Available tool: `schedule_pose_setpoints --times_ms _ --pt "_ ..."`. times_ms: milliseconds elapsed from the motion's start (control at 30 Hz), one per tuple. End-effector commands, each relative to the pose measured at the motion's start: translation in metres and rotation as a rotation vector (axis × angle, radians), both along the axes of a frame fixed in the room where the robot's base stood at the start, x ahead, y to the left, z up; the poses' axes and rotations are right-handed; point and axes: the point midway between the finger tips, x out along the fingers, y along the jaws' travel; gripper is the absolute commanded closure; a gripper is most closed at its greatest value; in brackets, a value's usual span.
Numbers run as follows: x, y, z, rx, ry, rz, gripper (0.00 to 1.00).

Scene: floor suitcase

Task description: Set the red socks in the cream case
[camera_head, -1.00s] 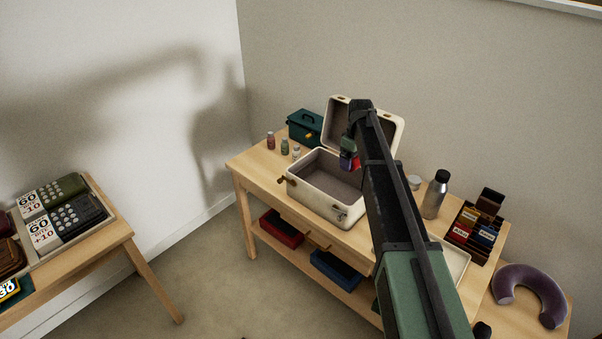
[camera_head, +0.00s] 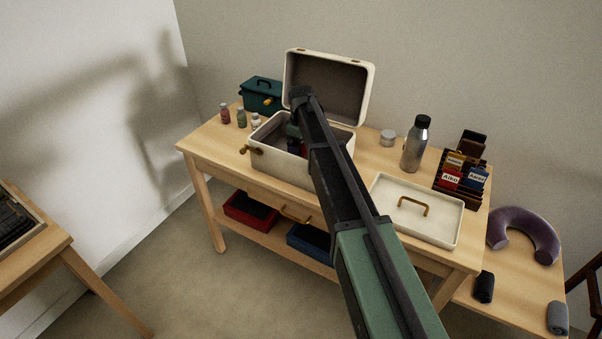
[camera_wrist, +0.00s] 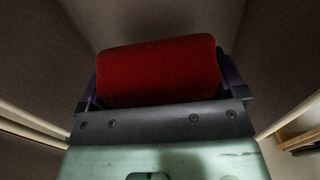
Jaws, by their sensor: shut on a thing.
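The cream case (camera_head: 271,163) stands open on the wooden table, its lid tilted up at the back and its inside lined grey-brown. My gripper (camera_head: 297,146) is down inside the case opening, partly hidden behind my arm. The red socks, a rolled ribbed bundle, fill the space between my jaws in the wrist view (camera_wrist: 158,72), and my gripper is shut on them. The grey-brown lining surrounds them there. Whether the socks touch the case floor cannot be told.
A teal box (camera_head: 262,94) and several small bottles stand left of the case. A cream tray lid (camera_head: 450,235) with a handle, a metal bottle (camera_head: 415,146), a small tin (camera_head: 388,138) and a dark rack (camera_head: 462,176) are to the right. A purple neck pillow (camera_head: 524,236) lies farther right.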

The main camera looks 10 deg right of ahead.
Motion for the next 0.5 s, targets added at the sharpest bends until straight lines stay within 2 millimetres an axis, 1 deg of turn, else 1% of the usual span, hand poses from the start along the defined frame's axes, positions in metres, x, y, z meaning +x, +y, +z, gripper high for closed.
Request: schedule_pose_setpoints --times_ms 33,100,167,267,300,367,433,500 --pt "0.0 0.0 -0.008 0.0 0.0 0.0 0.33" --pt "0.0 0.0 -0.005 0.0 0.0 0.0 0.33" --pt "0.0 0.0 -0.008 0.0 0.0 0.0 0.33" --pt "0.0 0.0 -0.029 0.0 0.0 0.0 0.33" --pt "0.0 0.0 -0.038 0.0 0.0 0.0 0.33" --pt "0.0 0.0 -0.049 0.0 0.0 0.0 0.33" --pt "0.0 0.0 -0.051 0.0 0.0 0.0 0.33" --pt "0.0 0.0 -0.047 0.0 0.0 0.0 0.33"
